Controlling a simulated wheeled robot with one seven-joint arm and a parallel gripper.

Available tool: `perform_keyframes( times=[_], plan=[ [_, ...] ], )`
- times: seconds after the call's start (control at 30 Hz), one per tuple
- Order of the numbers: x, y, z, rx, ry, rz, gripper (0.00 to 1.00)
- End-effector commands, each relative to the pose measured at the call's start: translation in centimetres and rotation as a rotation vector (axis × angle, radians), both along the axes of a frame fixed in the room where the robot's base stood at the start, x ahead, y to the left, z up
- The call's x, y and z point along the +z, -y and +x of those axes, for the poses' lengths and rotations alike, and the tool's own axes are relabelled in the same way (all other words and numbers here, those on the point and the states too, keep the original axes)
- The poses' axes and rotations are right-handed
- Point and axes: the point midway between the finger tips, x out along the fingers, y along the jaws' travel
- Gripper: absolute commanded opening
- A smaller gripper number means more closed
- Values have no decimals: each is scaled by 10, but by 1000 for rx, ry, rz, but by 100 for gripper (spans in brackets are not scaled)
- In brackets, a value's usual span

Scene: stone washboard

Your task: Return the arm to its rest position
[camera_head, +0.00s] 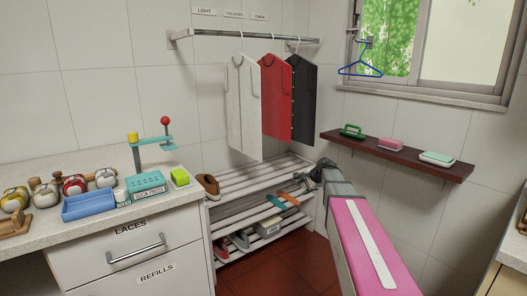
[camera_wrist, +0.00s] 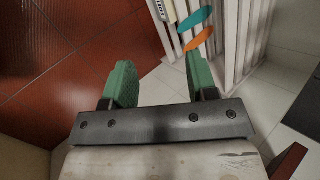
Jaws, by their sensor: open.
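In the wrist view my gripper (camera_wrist: 160,84) has its two green fingers wide apart. Nothing is between them. Beyond the fingers, that view shows the pale slats of the shoe rack (camera_wrist: 250,35), with a teal piece (camera_wrist: 195,18) and an orange piece (camera_wrist: 199,39) near the right finger. In the head view the shoe rack (camera_head: 238,207) stands in the corner, and the teal piece (camera_head: 275,202) and orange piece (camera_head: 289,198) lie on its middle shelf. I cannot make out the fingers in the head view.
White, red and black garments (camera_head: 277,95) hang above the rack. A brown wall shelf (camera_head: 400,156) at right holds several small items. A counter (camera_head: 140,212) at left carries a blue tray (camera_head: 88,206) and a teal press (camera_head: 147,184). Red floor (camera_head: 275,275) is clear before the rack.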

Motion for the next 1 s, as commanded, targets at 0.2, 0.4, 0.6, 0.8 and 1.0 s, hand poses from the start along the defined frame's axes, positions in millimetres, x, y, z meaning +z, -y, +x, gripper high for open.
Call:
perform_keyframes(
  times=[0.2, 0.4, 0.6, 0.8, 1.0],
  plan=[
    [-84, -13, -129, 369, -49, -323, 53],
    [-134, -11, -235, 744, -115, -560, 53],
    [-154, -4, -291, 983, -162, -674, 53],
    [-157, -2, -300, 1034, -172, -696, 53],
    [-157, -2, -299, 1032, -171, -695, 53]
  ],
)
